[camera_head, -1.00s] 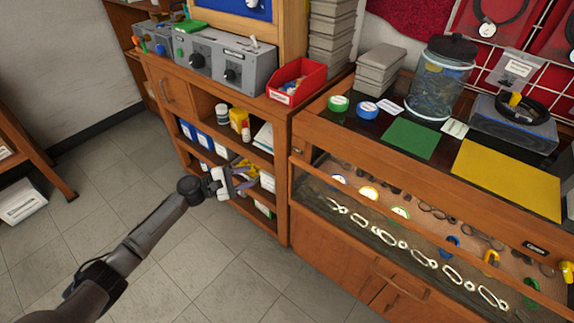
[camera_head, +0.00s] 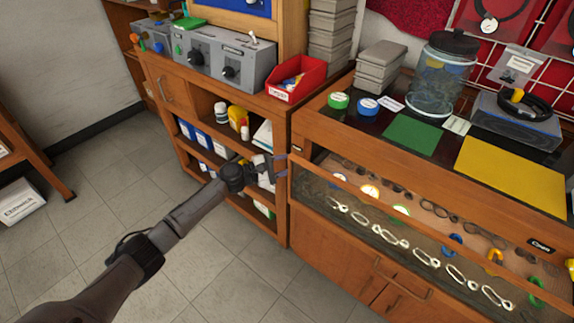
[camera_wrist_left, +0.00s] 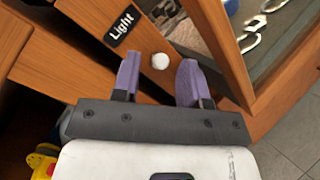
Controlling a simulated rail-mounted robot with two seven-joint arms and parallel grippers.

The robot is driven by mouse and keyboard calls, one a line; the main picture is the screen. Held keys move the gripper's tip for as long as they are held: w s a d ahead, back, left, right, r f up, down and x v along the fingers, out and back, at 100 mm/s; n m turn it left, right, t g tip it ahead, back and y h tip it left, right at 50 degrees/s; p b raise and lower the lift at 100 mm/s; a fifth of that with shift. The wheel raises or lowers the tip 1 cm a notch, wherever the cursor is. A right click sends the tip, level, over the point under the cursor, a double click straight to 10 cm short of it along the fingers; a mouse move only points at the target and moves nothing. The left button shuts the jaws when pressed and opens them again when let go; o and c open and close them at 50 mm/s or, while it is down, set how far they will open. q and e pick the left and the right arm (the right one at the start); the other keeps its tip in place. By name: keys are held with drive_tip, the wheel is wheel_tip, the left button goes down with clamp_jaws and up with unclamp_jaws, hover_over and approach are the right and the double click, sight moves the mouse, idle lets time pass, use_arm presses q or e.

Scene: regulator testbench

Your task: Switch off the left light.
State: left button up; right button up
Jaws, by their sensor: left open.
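A round white button (camera_wrist_left: 160,61) sits on the wooden face of the display case, beside a black "Light" label (camera_wrist_left: 122,25) in the left wrist view. A small dark label (camera_head: 296,149) shows at the case's left end in the head view; the button cannot be made out there. My left gripper (camera_head: 281,165) is open and empty in front of that left end. In the left wrist view the purple fingertips of the left gripper (camera_wrist_left: 158,75) stand either side of the button; whether they touch the wood is unclear. My right gripper is not in view.
The glass-fronted display case (camera_head: 345,141) holds several chain links and rings, with bright spots inside. Another dark label (camera_head: 538,247) is at its right. An open shelf unit with bottles (camera_head: 221,113) stands left. A red bin (camera_head: 296,79) sits above. The tiled floor is clear.

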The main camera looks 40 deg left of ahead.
use_arm(q)
drive_tip(key=shift+w+d, duration=0.3)
drive_tip(key=shift+w, duration=0.15)
clamp_jaws()
